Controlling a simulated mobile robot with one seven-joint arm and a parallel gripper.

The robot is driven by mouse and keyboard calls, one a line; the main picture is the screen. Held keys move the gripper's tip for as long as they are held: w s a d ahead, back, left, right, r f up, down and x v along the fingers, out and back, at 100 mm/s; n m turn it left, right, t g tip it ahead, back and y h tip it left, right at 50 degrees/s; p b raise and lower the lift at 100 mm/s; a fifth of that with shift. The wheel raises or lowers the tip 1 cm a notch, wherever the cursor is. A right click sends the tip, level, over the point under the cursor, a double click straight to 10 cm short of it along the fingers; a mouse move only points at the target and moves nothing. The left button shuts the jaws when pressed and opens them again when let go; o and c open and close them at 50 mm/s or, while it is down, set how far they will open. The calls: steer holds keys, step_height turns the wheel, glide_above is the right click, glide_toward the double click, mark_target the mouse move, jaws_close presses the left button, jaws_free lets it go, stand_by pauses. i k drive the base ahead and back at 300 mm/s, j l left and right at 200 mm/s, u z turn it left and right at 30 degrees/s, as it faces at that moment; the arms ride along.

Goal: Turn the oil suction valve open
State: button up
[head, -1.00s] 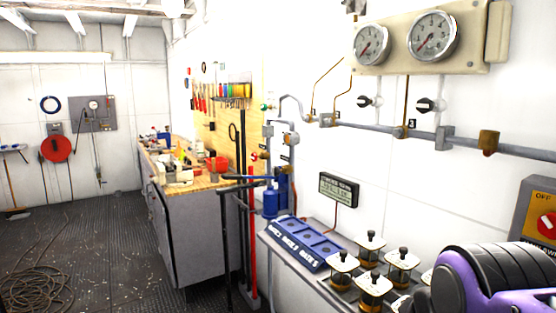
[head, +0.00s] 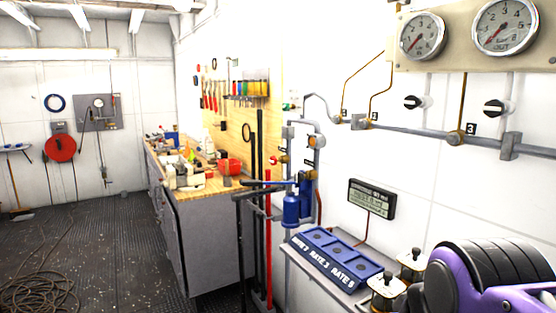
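No label that I can read tells which valve is the oil suction valve. Two black valve knobs, a left one (head: 412,102) and a right one (head: 494,107), sit on the white wall above a grey pipe (head: 430,132). A small red knob (head: 272,159) is on the pipework beside a blue pump-like unit (head: 297,207). A small green fitting (head: 287,106) is at the pipe's upper left end. Part of my purple and black arm shows at the lower right; my gripper's fingers are not in view.
Two gauges, left (head: 422,36) and right (head: 504,27), hang above the pipe. A blue rate tray (head: 335,262) and glass jars (head: 388,291) stand on a shelf below a display (head: 371,199). A workbench (head: 207,230) stands left; coiled rope (head: 40,295) lies on otherwise open floor.

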mark_target(273, 161)
steer(key=i+j+u, duration=0.1)
steer(key=i+j, duration=0.6)
steer(key=i+j+u, duration=0.1)
steer(key=i+j, duration=0.55)
steer(key=i, duration=0.1)
